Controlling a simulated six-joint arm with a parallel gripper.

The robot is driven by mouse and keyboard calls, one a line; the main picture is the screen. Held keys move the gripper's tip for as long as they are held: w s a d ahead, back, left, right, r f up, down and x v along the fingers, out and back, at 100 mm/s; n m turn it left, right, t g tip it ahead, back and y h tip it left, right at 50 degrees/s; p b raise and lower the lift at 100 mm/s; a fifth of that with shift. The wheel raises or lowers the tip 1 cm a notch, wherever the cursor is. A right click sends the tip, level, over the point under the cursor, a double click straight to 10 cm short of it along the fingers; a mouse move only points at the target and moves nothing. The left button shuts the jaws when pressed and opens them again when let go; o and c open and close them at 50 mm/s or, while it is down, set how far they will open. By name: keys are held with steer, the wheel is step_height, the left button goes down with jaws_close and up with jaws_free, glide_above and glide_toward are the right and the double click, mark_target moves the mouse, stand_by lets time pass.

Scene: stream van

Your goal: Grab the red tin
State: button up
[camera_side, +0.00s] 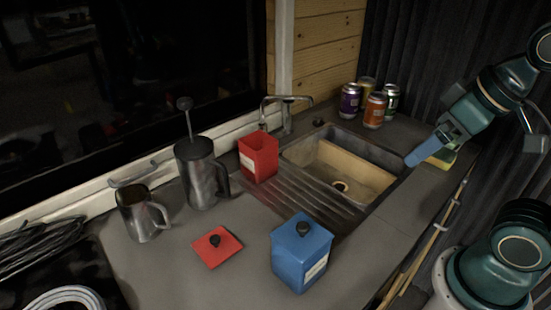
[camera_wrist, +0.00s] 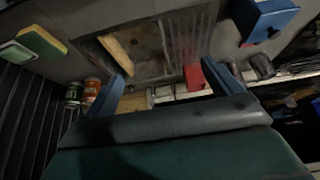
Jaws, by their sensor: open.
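The red tin (camera_side: 259,157) stands upright with its top open, beside the left edge of the sink in the side view. A red lid with a black knob (camera_side: 216,246) lies apart from it on the counter. My gripper (camera_side: 417,157) is above the right side of the sink, well away from the tin. In the wrist view my gripper (camera_wrist: 163,70) has its two blue fingers spread, with nothing between them held. The red tin (camera_wrist: 194,77) shows there beyond the fingers, close to the right finger in the picture and partly hidden.
A blue lidded tin (camera_side: 301,253) stands in front of the sink (camera_side: 345,168). A French press (camera_side: 202,172) and metal jug (camera_side: 143,214) stand left of the red tin. Several cans (camera_side: 375,110) and a tap (camera_side: 286,110) are behind. A sponge (camera_wrist: 42,42) lies near my gripper.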

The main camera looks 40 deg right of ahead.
steer(key=shift+r, duration=0.1)
step_height(320, 180, up, 4)
steer(key=t, duration=0.9)
glide_above(268, 151)
steer(key=s, duration=0.3)
steer(key=f, duration=1.6)
steer(key=shift+s+f, duration=0.3)
steer(key=shift+f, duration=0.05)
steer(key=shift+w, duration=0.1)
steer(key=shift+w+f, duration=0.25)
steer(key=shift+w, duration=0.45)
steer(key=shift+w, duration=0.1)
